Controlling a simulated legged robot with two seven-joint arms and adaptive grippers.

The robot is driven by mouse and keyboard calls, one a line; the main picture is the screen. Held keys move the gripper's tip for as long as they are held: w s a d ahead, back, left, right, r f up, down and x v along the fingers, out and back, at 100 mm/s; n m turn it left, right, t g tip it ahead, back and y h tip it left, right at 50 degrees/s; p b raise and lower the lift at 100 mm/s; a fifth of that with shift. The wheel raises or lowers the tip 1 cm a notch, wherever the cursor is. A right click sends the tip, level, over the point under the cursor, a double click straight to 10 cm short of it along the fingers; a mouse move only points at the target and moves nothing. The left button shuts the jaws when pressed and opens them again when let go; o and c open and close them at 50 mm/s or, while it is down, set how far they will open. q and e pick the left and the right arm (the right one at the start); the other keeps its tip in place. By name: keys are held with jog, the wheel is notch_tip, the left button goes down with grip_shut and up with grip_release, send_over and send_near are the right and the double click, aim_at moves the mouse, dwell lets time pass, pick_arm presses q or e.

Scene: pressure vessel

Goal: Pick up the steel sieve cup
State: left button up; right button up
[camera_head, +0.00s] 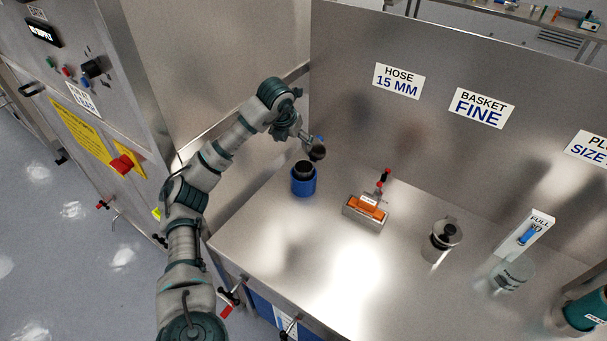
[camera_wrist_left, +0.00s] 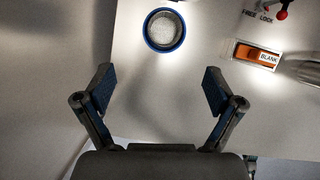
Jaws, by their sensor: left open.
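The steel sieve cup (camera_wrist_left: 165,30) appears as a round, speckled grey interior inside a blue ring-shaped holder (camera_wrist_left: 148,32) at the top of the left wrist view. In the head view, its dark rim (camera_head: 304,168) stands out of the upright blue holder (camera_head: 303,187) on the steel bench. My left gripper (camera_head: 314,146) is just above and behind the cup in the head view. The left wrist view shows its two fingers (camera_wrist_left: 157,90) wide apart, with nothing between them and the cup beyond the fingertips. My right gripper is not in view.
Further right are a steel canister (camera_head: 441,240), a clear vessel (camera_head: 511,274) and a teal device (camera_head: 585,311). Steel walls bound the bench's left and back. The front middle is clear.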

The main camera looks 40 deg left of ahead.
pick_arm(q)
send_near(303, 165)
jog(key=d, duration=0.2)
jog(key=f, duration=0.3)
jog(key=a+f+b, duration=0.1)
jog(key=f, duration=0.1)
jog(key=shift+w+f, duration=0.25)
jog(key=shift+w, duration=0.05)
jog(key=shift+w+d+f, duration=0.1)
jog(key=shift+w+f, duration=0.05)
jog(key=shift+f, duration=0.1)
jog(key=shift+d+r, duration=0.1)
jog(key=shift+d, duration=0.15)
jog(key=shift+a, duration=0.1)
jog(key=c, duration=0.7)
jog(key=shift+a, duration=0.3)
jog(key=c, duration=1)
jog(key=shift+d, duration=0.1)
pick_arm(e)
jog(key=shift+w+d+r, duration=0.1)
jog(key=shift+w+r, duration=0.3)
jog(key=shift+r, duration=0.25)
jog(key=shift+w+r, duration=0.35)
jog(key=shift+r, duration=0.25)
